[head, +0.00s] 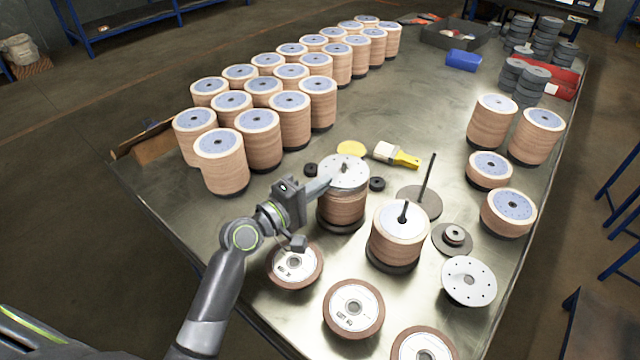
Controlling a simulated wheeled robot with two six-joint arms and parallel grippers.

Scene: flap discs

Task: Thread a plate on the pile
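A pale metal plate with small holes (354,182) is at the top of a brown disc pile (342,211), with a short rod tip at its centre. My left gripper (328,182) comes in from the left and is shut on the plate's left edge; the far finger is hidden. I cannot tell whether the plate rests on the pile or sits just above it. A second pile (396,245) on a spindle stands to the right, its rod sticking out. A loose plate (469,281) lies at the right. My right gripper is out of view.
A bare spindle (428,178) stands behind the second pile. Loose discs (354,308) lie along the front edge. Several disc stacks (220,162) fill the left; more stand at the right (490,122).

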